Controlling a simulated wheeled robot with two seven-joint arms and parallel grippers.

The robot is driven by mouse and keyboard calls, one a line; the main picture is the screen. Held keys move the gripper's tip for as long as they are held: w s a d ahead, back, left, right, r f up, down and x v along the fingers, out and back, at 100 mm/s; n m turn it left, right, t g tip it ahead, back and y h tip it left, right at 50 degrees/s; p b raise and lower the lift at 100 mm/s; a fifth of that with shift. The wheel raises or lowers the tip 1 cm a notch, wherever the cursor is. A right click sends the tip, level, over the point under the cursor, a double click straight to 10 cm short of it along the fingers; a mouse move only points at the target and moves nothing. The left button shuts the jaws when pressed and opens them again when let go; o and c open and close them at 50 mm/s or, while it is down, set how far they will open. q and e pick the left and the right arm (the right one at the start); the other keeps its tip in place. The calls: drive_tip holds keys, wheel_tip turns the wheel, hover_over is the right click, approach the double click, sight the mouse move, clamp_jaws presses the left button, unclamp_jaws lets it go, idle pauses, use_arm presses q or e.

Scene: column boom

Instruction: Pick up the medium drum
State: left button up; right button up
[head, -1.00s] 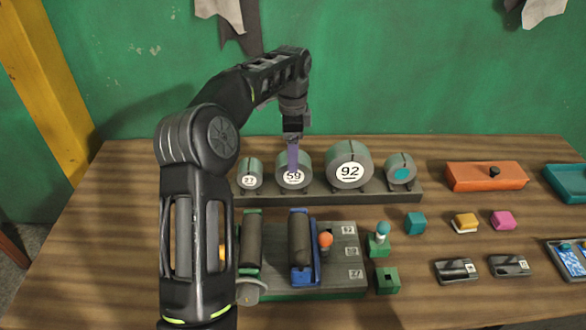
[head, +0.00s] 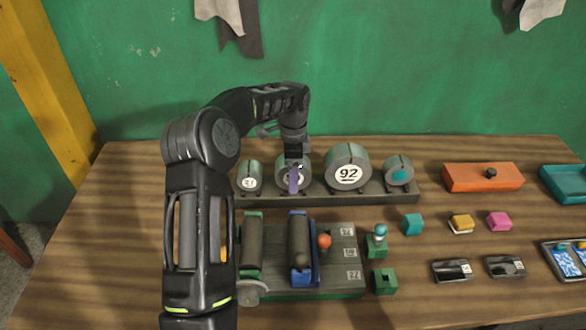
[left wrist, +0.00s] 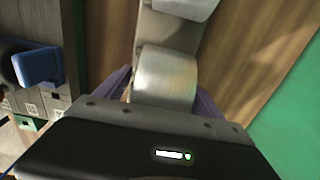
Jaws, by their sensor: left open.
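The medium drum (head: 281,173), grey with a white number label, stands on a dark rack between a smaller drum (head: 249,173) and the large drum marked 92 (head: 348,168). My left gripper (head: 294,180) is lowered over the medium drum and partly hides its label. In the left wrist view the bare metal side of the drum (left wrist: 165,75) shows between the purple fingers, one on each side. The gripper is open; whether a finger touches the drum cannot be told. My right gripper is not in view.
The rack (head: 330,196) also holds a small drum with a teal face (head: 399,171). In front is a station with green and blue rollers (head: 300,240). Several small blocks, an orange box (head: 483,177) and a teal tray (head: 565,184) lie right. The table's left is clear.

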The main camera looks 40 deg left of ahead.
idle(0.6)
use_arm(q)
clamp_jaws()
idle(0.7)
drive_tip(key=shift+r, duration=0.1)
wheel_tip(320, 180, up, 10)
drive_tip(key=shift+f, duration=0.1)
idle(0.3)
idle(0.5)
